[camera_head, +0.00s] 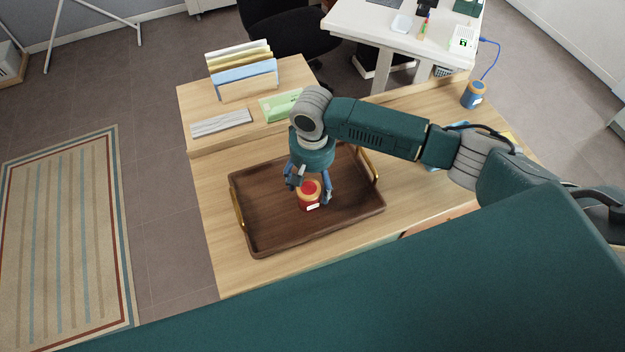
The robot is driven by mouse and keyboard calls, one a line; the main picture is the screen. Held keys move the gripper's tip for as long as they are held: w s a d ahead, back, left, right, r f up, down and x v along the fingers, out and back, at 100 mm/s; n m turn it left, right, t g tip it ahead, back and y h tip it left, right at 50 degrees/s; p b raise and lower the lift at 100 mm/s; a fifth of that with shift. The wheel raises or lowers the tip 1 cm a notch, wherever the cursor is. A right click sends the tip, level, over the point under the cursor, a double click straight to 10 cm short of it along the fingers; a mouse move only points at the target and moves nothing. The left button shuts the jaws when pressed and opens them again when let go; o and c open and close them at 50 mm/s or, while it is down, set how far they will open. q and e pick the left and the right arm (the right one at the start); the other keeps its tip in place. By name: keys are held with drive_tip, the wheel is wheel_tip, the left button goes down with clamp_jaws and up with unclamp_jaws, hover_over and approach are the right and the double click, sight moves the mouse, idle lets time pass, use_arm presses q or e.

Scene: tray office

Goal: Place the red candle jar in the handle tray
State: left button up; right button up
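The red candle jar (309,203) has a red top with a tan rim and a pale label. It stands upright inside the brown wooden handle tray (270,240), near its middle. The tray has brass handles on its left and right ends. My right gripper (309,192) points down over the jar, with one finger on each side of it. The fingers look spread a little wider than the jar. Whether the right finger touches the jar is hard to tell. My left gripper is not in view.
The tray rests on a wooden desk (215,245). Behind it, a raised shelf holds a file sorter (248,85), a green box (279,105) and a grey slab (221,123). A blue jar (473,95) stands at the right back. My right arm covers part of the desk's right side.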

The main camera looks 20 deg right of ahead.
wheel_tip(320, 180, up, 12)
drive_tip(key=b, duration=0.1)
drive_tip(key=shift+r, duration=0.2)
idle(0.3)
drive_tip(key=shift+f, duration=0.1)
idle(0.4)
